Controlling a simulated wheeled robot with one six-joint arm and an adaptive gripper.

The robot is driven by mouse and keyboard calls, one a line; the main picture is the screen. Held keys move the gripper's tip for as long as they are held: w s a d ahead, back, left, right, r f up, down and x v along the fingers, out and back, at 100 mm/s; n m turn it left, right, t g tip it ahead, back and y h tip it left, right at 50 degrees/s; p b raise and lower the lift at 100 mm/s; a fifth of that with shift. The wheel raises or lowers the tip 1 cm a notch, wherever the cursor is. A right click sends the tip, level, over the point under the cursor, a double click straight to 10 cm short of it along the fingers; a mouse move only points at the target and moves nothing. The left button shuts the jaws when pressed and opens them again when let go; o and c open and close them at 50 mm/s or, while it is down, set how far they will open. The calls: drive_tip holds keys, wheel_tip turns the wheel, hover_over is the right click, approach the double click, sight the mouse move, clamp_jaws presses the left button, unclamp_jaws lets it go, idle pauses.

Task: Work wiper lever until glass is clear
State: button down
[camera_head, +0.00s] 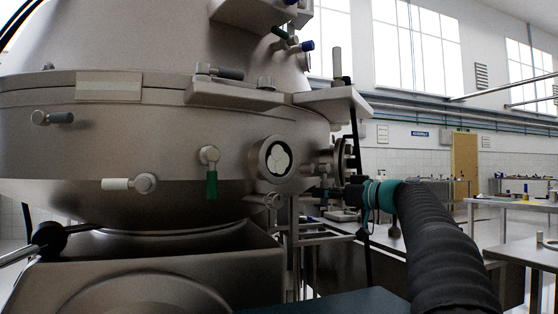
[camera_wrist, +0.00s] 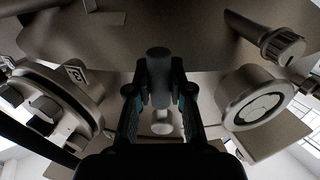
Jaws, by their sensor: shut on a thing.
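The round sight glass (camera_head: 279,159) sits in a metal ring on the separator's side, and its pane shows pale patches with dark edges. In the wrist view the sight glass (camera_wrist: 257,107) lies right of my fingers, pale grey with thin dark lines. My gripper (camera_wrist: 159,85) is shut on a short grey cylinder, which looks like the wiper lever's grip (camera_wrist: 158,58). One finger is on each side of it. In the head view my gripper is at the separator's right edge, too dark and small to make out its fingers.
The big metal separator (camera_head: 120,145) fills the left, with several small handles, one with a green grip (camera_head: 211,184). A flanged round fitting (camera_wrist: 55,100) stands left of my fingers in the wrist view. Work tables (camera_head: 515,203) stand at the right, with open floor between.

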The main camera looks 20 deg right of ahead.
idle(0.3)
drive_tip(key=shift+w+d+f+n+b, duration=0.1)
drive_tip(key=shift+d+f+n+b, duration=0.1)
drive_tip(key=shift+n+b, duration=0.3)
drive_tip(key=shift+w+d+n+b, duration=0.2)
drive_tip(key=shift+n+b, duration=0.2)
drive_tip(key=shift+b, duration=0.2)
drive_tip(key=d+r+n, duration=0.1)
drive_tip(key=n, duration=0.2)
drive_tip(key=w+d+r+n, duration=0.1)
drive_tip(key=n, duration=0.2)
drive_tip(key=w+d+r+n, duration=0.1)
drive_tip(key=n, duration=0.1)
drive_tip(key=shift+w+d+n+b, duration=0.1)
drive_tip(key=shift+n+b, duration=0.2)
drive_tip(key=shift+n, duration=0.1)
drive_tip(key=shift+f+y, duration=0.15)
drive_tip(key=shift+y, duration=0.15)
